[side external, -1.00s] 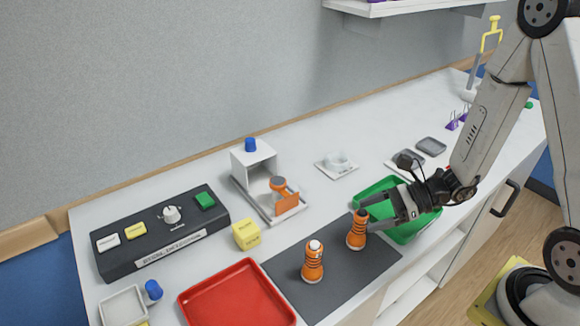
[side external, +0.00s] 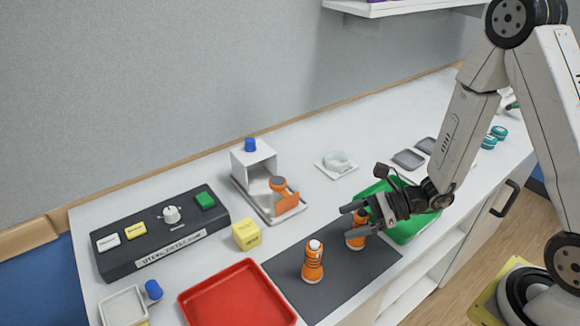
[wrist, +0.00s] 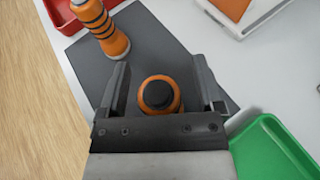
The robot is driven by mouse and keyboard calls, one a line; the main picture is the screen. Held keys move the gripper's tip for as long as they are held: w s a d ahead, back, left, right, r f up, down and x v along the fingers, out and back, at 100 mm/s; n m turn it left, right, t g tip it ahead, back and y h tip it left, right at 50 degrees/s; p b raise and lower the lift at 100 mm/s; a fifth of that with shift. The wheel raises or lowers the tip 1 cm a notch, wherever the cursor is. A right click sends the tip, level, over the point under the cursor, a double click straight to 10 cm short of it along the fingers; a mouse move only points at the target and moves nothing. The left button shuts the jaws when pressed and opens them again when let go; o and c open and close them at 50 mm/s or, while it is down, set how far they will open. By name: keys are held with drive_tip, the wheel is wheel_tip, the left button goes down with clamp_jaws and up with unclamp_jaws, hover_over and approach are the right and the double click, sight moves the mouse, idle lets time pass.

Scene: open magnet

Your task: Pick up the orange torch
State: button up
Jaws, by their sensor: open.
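Two orange, dark-ringed upright objects stand on the dark grey mat (side external: 325,278); I cannot tell for sure which is the torch. The left one (side external: 312,263) has a white top; it shows at the upper left of the wrist view (wrist: 101,27). The right one (side external: 356,240) is partly hidden by my gripper (side external: 346,220). In the wrist view, an orange object with a black round top (wrist: 159,96) sits between the two spread fingers of my gripper (wrist: 160,68), with gaps on both sides. My gripper is open and holds nothing.
A white stand with an orange-handled item (side external: 285,202) is behind the mat. A green tray (side external: 408,232) lies right, a red tray (side external: 236,299) left.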

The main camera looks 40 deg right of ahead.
clamp_jaws()
drive_tip(key=shift+r, duration=0.2)
idle(0.3)
wheel_tip(320, 180, up, 10)
drive_tip(key=shift+f, duration=0.2)
idle(0.7)
drive_tip(key=shift+w, duration=0.15)
idle(0.5)
drive_tip(key=w+a+r, duration=0.3)
drive_tip(key=w, duration=0.7)
drive_tip(key=w+a+r, duration=0.3)
drive_tip(key=w+a, duration=0.1)
drive_tip(key=w, duration=0.5)
drive_tip(key=shift+w, duration=0.35)
